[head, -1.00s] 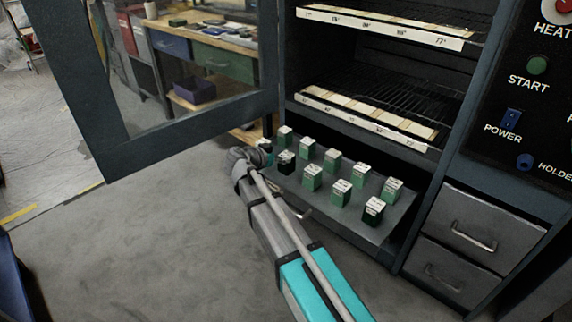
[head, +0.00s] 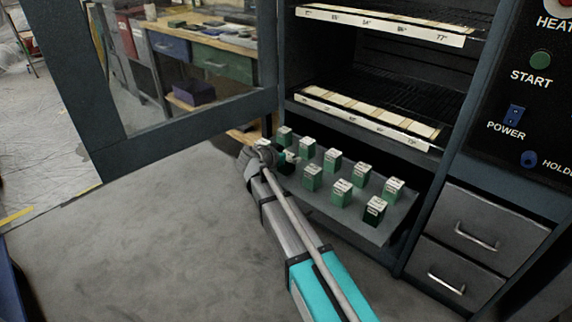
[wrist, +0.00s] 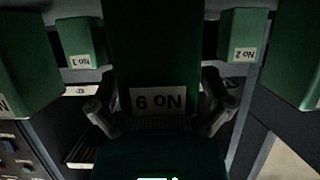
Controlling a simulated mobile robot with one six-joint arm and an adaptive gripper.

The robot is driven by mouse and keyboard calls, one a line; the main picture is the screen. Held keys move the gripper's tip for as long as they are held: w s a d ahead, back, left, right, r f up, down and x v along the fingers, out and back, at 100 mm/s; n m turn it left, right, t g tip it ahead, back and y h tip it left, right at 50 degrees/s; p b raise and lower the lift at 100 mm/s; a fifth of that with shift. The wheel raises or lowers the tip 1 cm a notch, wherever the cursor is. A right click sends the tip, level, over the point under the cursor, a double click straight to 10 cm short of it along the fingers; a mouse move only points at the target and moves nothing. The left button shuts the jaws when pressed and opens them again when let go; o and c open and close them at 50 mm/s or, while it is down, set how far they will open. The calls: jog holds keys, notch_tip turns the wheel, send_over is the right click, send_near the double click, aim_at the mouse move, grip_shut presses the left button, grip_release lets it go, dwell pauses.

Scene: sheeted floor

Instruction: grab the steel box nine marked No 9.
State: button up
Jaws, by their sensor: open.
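The box marked No 9 (wrist: 155,55) is a tall green block with a white label, seen upside down in the middle of the wrist view. My gripper (wrist: 159,112) is open, with one finger on each side of the box's labelled end. I cannot tell whether the fingers touch it. In the head view my gripper (head: 272,158) is at the left end of the shelf of green boxes, and it partly hides the box there.
Neighbouring boxes marked No 3 (wrist: 80,42) and No 2 (wrist: 242,35) stand nearby. Several green boxes stand on the grey shelf (head: 330,212). The open cabinet door (head: 190,125) is at the left, with drawers (head: 478,232) at the right. Floor in front is clear.

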jog(key=c, duration=1.3)
